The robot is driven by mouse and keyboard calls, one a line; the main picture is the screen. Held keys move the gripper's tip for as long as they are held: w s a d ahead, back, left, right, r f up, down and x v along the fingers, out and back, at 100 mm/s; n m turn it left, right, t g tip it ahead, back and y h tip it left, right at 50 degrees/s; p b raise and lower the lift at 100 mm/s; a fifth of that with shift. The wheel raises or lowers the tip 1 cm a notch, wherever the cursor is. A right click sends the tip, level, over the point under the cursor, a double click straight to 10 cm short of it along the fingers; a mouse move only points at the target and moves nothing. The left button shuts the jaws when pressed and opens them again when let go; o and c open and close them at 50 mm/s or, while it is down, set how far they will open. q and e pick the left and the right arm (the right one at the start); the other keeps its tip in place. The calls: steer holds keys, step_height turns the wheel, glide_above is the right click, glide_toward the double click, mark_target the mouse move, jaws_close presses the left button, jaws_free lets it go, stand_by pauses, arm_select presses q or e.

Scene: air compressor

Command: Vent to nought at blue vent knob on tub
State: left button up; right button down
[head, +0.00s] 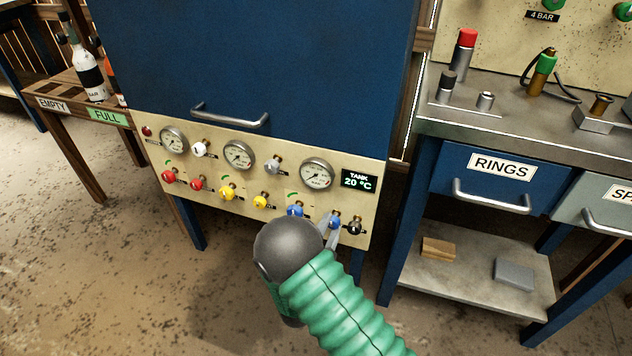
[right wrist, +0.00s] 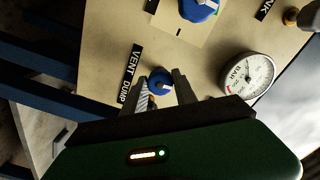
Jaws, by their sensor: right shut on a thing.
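The blue vent knob (head: 334,220) is on the lower right of the cream panel, beside a black knob (head: 354,226). My right gripper (head: 331,231) reaches it from below. In the right wrist view the vent knob (right wrist: 160,82) sits between the two fingers of my right gripper (right wrist: 163,88), which is shut on it. A "VENT DUMP" label (right wrist: 130,73) is beside it. A round gauge (head: 317,174) is above the knob; it also shows in the right wrist view (right wrist: 247,75), its reading too small to tell. My left gripper is out of view.
Another blue knob (head: 295,210) is close to the left of the vent knob. Yellow knobs (head: 228,191) and red knobs (head: 169,176) continue leftward. A display (head: 359,180) reads "TANK 20 °C". A workbench (head: 590,140) with drawers stands at right; a bottle rack (head: 60,85) is at left.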

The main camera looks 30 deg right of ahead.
steer(key=c, duration=1.4)
jaws_free()
steer(key=shift+s+f+m, duration=0.15)
steer(key=shift+f+m, duration=0.1)
steer(key=shift+m, duration=0.35)
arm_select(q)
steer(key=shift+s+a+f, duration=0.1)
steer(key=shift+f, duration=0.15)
arm_select(e)
steer(key=o, duration=0.3)
steer(key=shift+a+r, duration=0.1)
steer(key=shift+r, duration=0.15)
steer(key=shift+s, duration=0.1)
arm_select(q)
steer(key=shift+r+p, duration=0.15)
steer(key=shift+p, duration=0.15)
arm_select(e)
steer(key=v, duration=0.5)
steer(key=shift+s+a, duration=0.2)
steer(key=shift+a, duration=0.1)
steer(key=shift+f, duration=0.1)
